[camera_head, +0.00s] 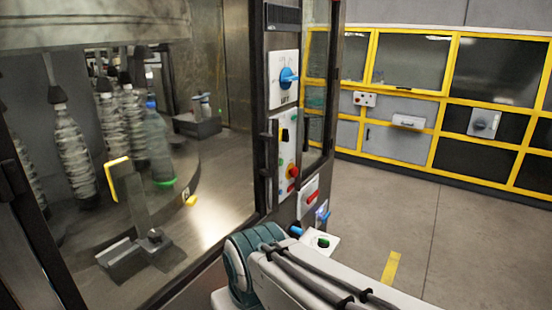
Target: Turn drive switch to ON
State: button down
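A white plate with a blue rotary knob (288,77) is high on the dark machine post. A white panel (284,155) below it carries a black switch, small coloured buttons and a red knob (292,171). Lower down are a plate with a red handle (311,197), a blue handle (325,217) and a white plate with a green button (323,242). The labels are too small to read, so I cannot tell which control is the drive switch or its setting. My arm crosses the bottom foreground, below the controls; my gripper is not in view.
On the left, a glazed machine enclosure (130,185) holds several clear bottles (70,150). A yellow-framed machine (430,75) stands along the back right. The grey floor (390,200) between is open, with a yellow marking (391,268).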

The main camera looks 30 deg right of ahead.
aim_at(284, 133)
jog(key=k, duration=1.2)
jog(key=z, duration=0.95)
jog(key=i, duration=1.9)
jog(key=u, duration=0.65)
